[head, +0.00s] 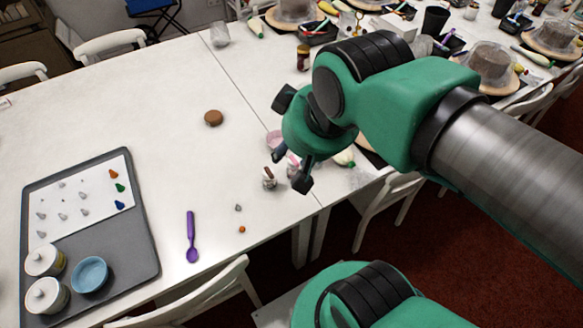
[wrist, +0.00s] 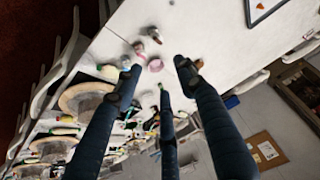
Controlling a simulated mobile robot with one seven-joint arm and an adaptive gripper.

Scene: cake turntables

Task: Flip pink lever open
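A small pink object (head: 274,138) shows on the white table just behind my gripper, partly covered by it. In the wrist view a pink ring-like piece (wrist: 155,65) lies on the table between and beyond my fingertips. I cannot tell whether it is the lever or how it is set. My gripper (head: 290,168) is open above the table near its front edge, with its fingers spread and nothing between them. The fingers also show spread in the wrist view (wrist: 158,74).
A small jar (head: 268,178) stands beside my fingers. A brown disc (head: 213,118), a purple spoon (head: 191,236) and a grey tray (head: 150,262) with pots are to the left. Chairs (head: 390,200) line the front edge. The middle of the table is mostly clear.

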